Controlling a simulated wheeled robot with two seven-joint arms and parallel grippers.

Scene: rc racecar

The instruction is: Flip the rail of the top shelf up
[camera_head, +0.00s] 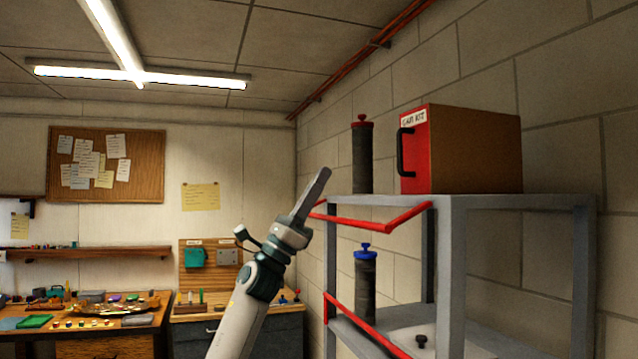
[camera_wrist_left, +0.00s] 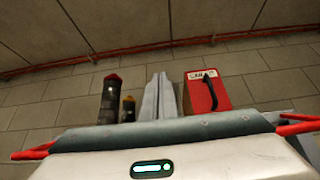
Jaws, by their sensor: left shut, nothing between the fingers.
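The top shelf (camera_head: 455,201) is a grey metal rack level at the right of the head view. Its red rail (camera_head: 355,223) sticks out from the front edge and sits lower than the shelf surface, so it is folded down. In the left wrist view the rail's ends show at the left (camera_wrist_left: 35,152) and right (camera_wrist_left: 300,126); my wrist hides its middle. My left gripper (camera_head: 323,175) is shut and empty, pointing up just left of the rail's far end, with its tips above shelf height. Its fingers also show in the wrist view (camera_wrist_left: 158,95). My right gripper is not in view.
A red-fronted box (camera_head: 470,150) with a black handle and a dark canister with a red cap (camera_head: 362,155) stand on the top shelf. A blue-capped canister (camera_head: 365,285) stands on the lower shelf, behind another red rail (camera_head: 360,325). A block wall is behind.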

